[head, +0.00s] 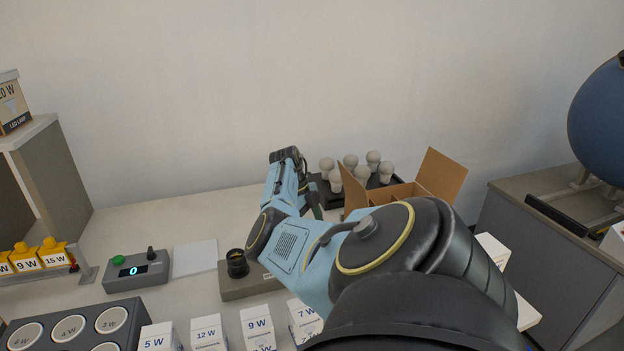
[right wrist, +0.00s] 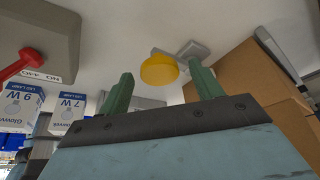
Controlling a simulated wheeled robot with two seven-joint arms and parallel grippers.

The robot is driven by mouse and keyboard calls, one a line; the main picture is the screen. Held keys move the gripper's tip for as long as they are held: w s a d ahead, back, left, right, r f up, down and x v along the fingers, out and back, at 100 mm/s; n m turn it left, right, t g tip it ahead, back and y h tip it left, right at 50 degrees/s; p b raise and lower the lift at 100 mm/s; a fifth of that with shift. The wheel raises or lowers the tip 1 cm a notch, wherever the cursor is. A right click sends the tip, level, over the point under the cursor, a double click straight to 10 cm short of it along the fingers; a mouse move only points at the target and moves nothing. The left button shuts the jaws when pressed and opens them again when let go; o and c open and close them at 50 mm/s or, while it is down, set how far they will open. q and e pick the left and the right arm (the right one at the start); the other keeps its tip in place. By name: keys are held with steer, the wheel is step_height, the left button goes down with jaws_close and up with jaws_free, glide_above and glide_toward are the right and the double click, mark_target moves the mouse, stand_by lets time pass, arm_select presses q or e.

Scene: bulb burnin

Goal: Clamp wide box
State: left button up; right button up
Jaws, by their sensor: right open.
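An open brown cardboard box (head: 440,176) stands at the back right of the table, its flaps spread. My right arm hides much of its front. In the right wrist view a brown cardboard box (right wrist: 248,75) fills the right side, beside the fingers. My right gripper (head: 317,212) is left of the box in the head view, with only a bit of green finger showing. In the right wrist view my right gripper (right wrist: 160,88) is open, its two green fingers apart with nothing held between them. My left gripper is not in view.
A dark tray of several white bulbs (head: 350,160) stands behind the box. A grey socket unit (head: 237,264), a meter (head: 136,271) and small wattage boxes (head: 258,325) lie nearer. A yellow round thing (right wrist: 159,70) shows beyond the fingertips. The back-left tabletop is clear.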

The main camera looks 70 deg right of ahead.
steer(key=a+v, duration=0.1)
steer(key=v, duration=1.2)
steer(key=shift+d+r+p, duration=0.2)
steer(key=shift+d+p, duration=0.1)
steer(key=shift+d, duration=0.2)
steer(key=shift+r, duration=0.1)
